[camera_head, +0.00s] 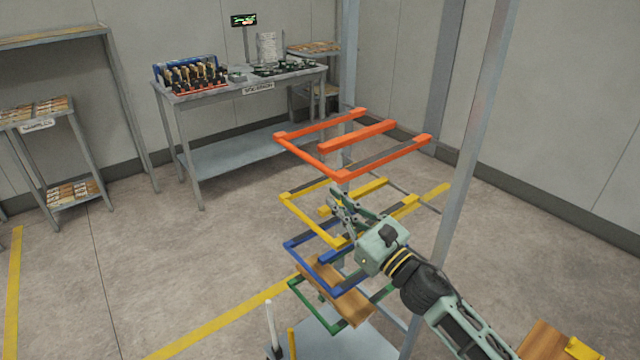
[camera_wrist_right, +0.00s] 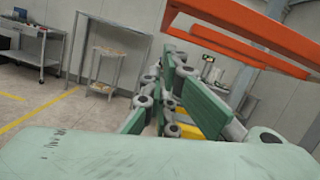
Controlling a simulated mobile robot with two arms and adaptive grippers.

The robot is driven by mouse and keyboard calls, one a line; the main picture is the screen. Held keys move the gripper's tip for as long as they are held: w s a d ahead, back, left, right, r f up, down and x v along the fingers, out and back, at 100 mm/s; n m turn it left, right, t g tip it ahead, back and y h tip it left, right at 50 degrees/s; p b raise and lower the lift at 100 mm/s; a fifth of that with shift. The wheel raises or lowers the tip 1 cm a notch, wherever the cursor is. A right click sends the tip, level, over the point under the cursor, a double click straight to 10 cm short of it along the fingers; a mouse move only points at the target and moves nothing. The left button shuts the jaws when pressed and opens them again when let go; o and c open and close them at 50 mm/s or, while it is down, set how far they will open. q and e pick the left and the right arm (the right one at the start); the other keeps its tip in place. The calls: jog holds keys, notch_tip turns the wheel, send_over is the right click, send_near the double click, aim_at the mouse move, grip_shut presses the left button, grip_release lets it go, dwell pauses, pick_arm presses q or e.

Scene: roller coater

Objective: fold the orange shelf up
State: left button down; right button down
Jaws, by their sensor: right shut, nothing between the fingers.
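The orange shelf (camera_head: 310,158) is an open frame at the top of a rack, lying about level above a yellow, a blue and a green frame. In the right wrist view the orange shelf (camera_wrist_right: 245,30) shows at the upper right, above the fingers. My right gripper (camera_head: 340,200) is shut and empty, below the orange shelf and beside the yellow shelf (camera_head: 300,210). In the right wrist view its fingers (camera_wrist_right: 165,95) point away, apart from the orange bars. My left gripper is not in view.
The blue shelf (camera_head: 300,257) and green shelf (camera_head: 305,300) sit below, with a brown board (camera_head: 335,290) among them. A grey post (camera_head: 480,130) stands right of the rack. A workbench (camera_head: 240,90) stands behind.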

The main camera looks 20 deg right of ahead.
jog(key=p+x, duration=0.3)
jog(key=x, duration=0.6)
jog(key=shift+w+a, duration=0.1)
jog(key=shift+r, duration=0.15)
